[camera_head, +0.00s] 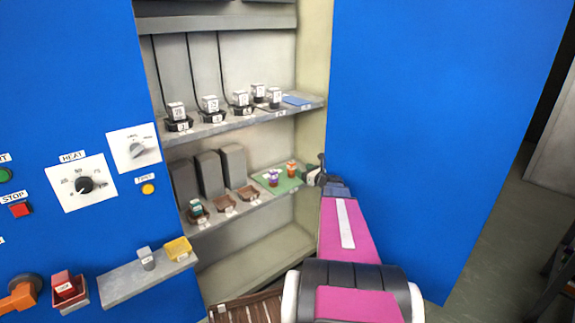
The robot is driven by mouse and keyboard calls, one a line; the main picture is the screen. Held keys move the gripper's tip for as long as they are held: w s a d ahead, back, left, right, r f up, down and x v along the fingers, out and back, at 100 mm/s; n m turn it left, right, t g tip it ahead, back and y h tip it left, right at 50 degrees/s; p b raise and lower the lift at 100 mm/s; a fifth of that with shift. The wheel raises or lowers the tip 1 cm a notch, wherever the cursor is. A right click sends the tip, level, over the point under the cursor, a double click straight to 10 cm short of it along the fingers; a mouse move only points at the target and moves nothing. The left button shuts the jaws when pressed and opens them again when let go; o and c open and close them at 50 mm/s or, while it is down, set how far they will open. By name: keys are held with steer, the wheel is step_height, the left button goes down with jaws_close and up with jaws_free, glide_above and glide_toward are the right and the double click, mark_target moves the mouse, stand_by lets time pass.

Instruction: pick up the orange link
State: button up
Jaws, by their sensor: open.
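The orange link (291,169) is a small orange-and-white piece. It stands upright on the green mat (292,186) on the lower shelf of the open cabinet. A purple-and-white link (273,178) stands on the same mat, to its left. My gripper (316,173) is open at the right edge of the mat, just right of the orange link and apart from it in the picture. My pink forearm hides part of the gripper and the shelf's right end. I cannot tell the depth gap between jaws and link.
The lower shelf (232,208) also carries brown trays (224,203) and a green piece (196,207) at left. The upper shelf (215,127) above carries several labelled blocks. The blue cabinet door (430,120) stands close on my arm's right. A small ledge (125,284) juts out at front left.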

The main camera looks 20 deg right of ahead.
mark_target(292, 170)
steer(key=shift+w+d+r+m, duration=0.1)
steer(key=shift+w+d+m, duration=0.15)
steer(key=shift+w, duration=0.45)
steer(key=x, duration=1)
steer(key=shift+a, duration=0.1)
steer(key=c, duration=1.1)
